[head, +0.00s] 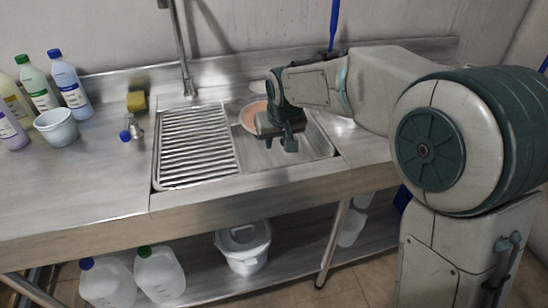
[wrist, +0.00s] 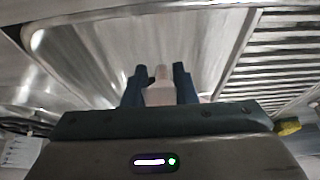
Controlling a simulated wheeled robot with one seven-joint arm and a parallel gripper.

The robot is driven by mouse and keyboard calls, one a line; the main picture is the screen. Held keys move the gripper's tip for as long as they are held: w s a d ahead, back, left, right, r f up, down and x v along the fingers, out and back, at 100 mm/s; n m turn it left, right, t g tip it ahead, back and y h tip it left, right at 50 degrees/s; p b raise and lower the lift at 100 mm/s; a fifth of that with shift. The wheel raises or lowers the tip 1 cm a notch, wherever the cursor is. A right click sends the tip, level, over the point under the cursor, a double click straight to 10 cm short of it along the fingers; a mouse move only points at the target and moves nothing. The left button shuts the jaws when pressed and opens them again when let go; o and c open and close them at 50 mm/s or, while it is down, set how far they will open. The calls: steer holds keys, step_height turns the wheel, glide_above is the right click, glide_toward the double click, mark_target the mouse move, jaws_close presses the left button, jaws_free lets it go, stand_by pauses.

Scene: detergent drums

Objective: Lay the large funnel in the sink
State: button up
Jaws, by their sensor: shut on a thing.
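The large funnel (head: 249,117) is pale orange and shows in the head view at the sink's right basin, partly hidden behind my gripper (head: 281,142). The sink (head: 318,146) is a steel basin with a ribbed draining rack at its left. In the wrist view my gripper (wrist: 160,74) is shut on a narrow pinkish part of the funnel (wrist: 160,91), between its two dark fingers. The basin floor lies below it. I cannot tell whether the funnel touches the basin.
The ribbed rack (head: 196,146) covers the left of the sink. The tap (head: 185,60) rises behind it. The front counter is clear.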

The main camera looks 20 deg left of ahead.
steer(key=shift+s+a+f, duration=0.2)
steer(key=shift+s+f, duration=0.2)
steer(key=shift+s, duration=0.05)
step_height(320, 180, down, 4)
steer(key=shift+r, duration=0.1)
steer(key=shift+b, duration=0.3)
steer(key=shift+f+b, duration=0.45)
steer(key=shift+f, duration=0.15)
steer(key=o, duration=1)
